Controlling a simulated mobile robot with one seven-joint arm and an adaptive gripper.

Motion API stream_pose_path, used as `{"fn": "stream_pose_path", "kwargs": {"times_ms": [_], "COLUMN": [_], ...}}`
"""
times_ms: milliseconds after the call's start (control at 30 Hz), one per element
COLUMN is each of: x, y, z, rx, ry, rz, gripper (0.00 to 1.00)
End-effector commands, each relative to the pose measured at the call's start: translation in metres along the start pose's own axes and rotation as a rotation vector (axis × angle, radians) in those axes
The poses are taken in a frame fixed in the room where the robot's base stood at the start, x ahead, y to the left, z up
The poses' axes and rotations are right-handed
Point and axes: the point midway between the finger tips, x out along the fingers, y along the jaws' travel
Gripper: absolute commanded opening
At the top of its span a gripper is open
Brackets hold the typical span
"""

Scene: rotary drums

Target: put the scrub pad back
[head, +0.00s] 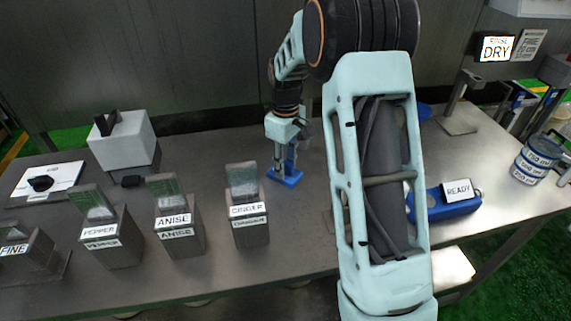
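My gripper (285,158) points down over the middle of the dark metal table. Its fingertips reach a small flat blue piece (287,178) on the tabletop. This piece may be the scrub pad or a holder for it; I cannot tell which. The fingers are small and partly merge with the blue, so I cannot tell whether they are open or shut on it. My arm hides part of the table to the right of the gripper.
A blue unit with a READY sign (458,190) and labelled round drums (537,160) are at right. Bare tabletop lies left of the gripper.

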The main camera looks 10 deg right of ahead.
Motion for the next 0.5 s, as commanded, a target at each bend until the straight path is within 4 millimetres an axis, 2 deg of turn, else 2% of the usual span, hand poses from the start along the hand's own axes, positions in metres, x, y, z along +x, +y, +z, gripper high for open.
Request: {"fn": "stream_pose_path", "kwargs": {"times_ms": [267,367,500], "x": [-0.006,-0.018,-0.048], "y": [0.000,0.001,0.001], "z": [0.000,-0.001,-0.001], "rx": [0.000,0.000,0.000], "ry": [0.001,0.003,0.003], "rz": [0.001,0.002,0.003], "gripper": [0.31,0.31,0.31]}}
